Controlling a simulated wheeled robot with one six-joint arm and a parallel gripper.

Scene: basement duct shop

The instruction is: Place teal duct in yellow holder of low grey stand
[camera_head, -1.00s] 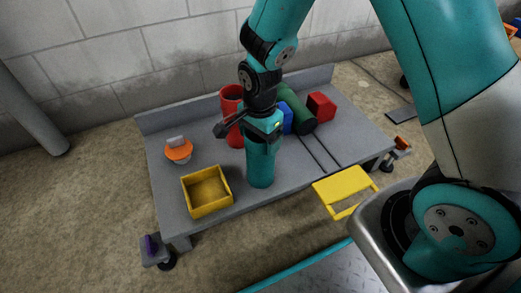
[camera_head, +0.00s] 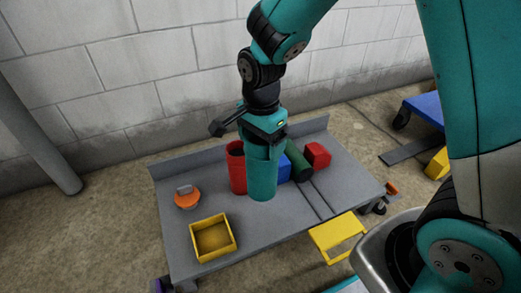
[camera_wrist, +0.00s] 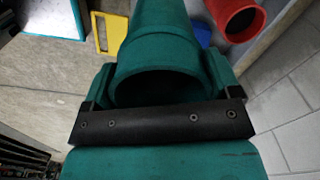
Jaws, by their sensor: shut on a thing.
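The teal duct (camera_head: 262,182) is an upright tube, held by its upper end in my gripper (camera_head: 263,147). In the wrist view the duct (camera_wrist: 160,45) runs away from my gripper (camera_wrist: 160,88), its near opening between the two fingers. In the head view the duct appears over the middle of the low grey stand (camera_head: 270,222); its lower end seems to be clear of the top. The yellow holder (camera_head: 195,243), a square open box, sits at the stand's front left, left of and nearer than the duct. It looks empty.
An orange piece (camera_head: 187,199) is at the left. A yellow frame (camera_head: 338,233) juts out from the front right. A wall is behind.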

